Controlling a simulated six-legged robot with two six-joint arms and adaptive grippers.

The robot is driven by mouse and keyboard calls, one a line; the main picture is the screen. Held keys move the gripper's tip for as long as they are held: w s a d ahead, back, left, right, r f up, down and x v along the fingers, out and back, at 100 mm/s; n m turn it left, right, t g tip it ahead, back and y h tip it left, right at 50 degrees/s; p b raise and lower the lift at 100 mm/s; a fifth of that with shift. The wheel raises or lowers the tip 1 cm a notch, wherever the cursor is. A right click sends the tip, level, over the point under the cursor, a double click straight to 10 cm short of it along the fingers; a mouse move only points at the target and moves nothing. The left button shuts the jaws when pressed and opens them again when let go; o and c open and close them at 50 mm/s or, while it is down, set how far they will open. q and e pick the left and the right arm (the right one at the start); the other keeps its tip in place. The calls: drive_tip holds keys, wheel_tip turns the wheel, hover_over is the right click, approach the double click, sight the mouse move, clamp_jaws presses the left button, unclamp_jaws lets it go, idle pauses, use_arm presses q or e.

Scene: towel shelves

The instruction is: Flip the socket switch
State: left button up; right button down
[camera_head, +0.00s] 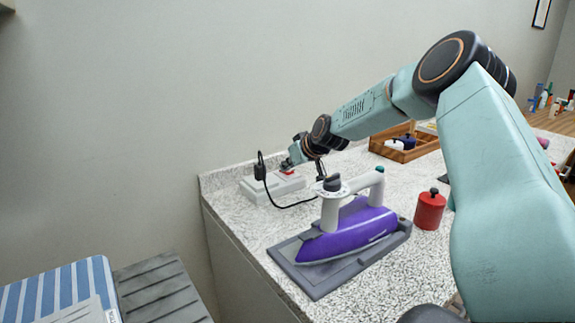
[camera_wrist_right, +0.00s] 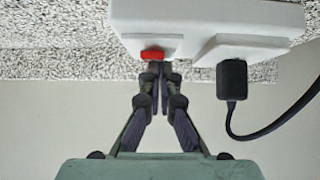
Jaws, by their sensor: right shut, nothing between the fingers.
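The white socket box (camera_head: 258,190) sits on the counter near its back left corner. In the right wrist view the box (camera_wrist_right: 180,16) carries a red switch (camera_wrist_right: 152,53) and, beside it, a black plug (camera_wrist_right: 231,78). The plug (camera_head: 260,168) also shows in the head view. My right gripper (camera_head: 287,163) is over the box. In the right wrist view its fingertips (camera_wrist_right: 158,72) are together, empty, right at the red switch and partly in front of it; whether they touch it I cannot tell. My left gripper is not in view.
A purple iron (camera_head: 345,235) rests on a grey pad (camera_head: 318,283) in front of the box, with its cord running to the plug. A red canister (camera_head: 429,211) stands to its right. A wooden tray (camera_head: 420,148) is farther back. The wall is close behind.

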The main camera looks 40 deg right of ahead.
sight(288, 172)
wheel_tip(288, 172, up, 10)
idle(0.5)
idle(0.5)
